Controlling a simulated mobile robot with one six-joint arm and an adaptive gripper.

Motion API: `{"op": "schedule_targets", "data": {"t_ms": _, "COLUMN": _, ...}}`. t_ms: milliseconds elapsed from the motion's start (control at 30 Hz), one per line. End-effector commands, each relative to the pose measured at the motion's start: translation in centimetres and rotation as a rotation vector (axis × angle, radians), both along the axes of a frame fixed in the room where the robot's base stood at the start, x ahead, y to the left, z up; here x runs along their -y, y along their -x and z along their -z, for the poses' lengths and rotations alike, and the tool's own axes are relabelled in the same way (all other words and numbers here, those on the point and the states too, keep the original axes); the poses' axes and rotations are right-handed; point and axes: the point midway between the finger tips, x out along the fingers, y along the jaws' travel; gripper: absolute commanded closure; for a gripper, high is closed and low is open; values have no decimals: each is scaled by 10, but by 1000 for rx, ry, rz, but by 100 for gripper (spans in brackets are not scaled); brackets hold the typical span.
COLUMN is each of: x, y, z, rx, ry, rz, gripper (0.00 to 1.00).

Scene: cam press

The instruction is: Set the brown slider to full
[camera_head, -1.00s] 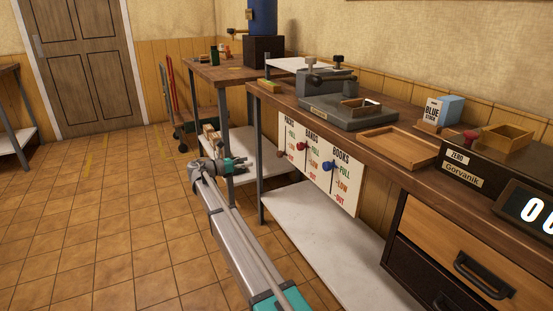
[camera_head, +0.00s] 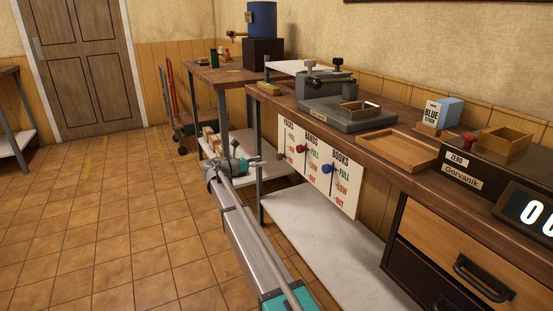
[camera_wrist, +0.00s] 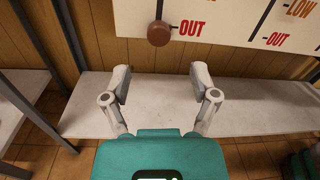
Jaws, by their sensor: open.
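The brown slider (camera_wrist: 158,33) is a round knob on a vertical slot in the white panel. It sits level with the OUT mark, at the bottom of its track. In the head view the brown slider (camera_head: 281,156) is small, at the lower left of the panel (camera_head: 345,199). My gripper (camera_wrist: 160,78) is open and empty, its two fingers apart and pointing toward the panel. The knob shows between and above the fingertips in the wrist view, not touched. In the head view my gripper (camera_head: 257,160) is just left of the panel.
The red slider (camera_head: 300,148) and blue slider (camera_head: 327,168) sit near FULL on their own tracks. The panel hangs below the bench edge. A pale lower shelf (camera_wrist: 250,115) lies beneath it. A metal bench leg (camera_head: 259,190) stands close to my gripper.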

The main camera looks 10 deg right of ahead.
Motion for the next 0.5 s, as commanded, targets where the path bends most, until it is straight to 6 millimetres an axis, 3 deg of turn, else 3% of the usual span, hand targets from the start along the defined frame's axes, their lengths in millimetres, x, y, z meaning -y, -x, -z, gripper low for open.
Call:
{"op": "schedule_targets", "data": {"t_ms": 200, "x": 34, "y": -9, "z": 0, "rx": 0, "ry": 0, "rz": 2, "gripper": 23}}
{"op": "schedule_targets", "data": {"t_ms": 500, "x": 68, "y": -18, "z": 0, "rx": 0, "ry": 0, "rz": 0, "gripper": 23}}
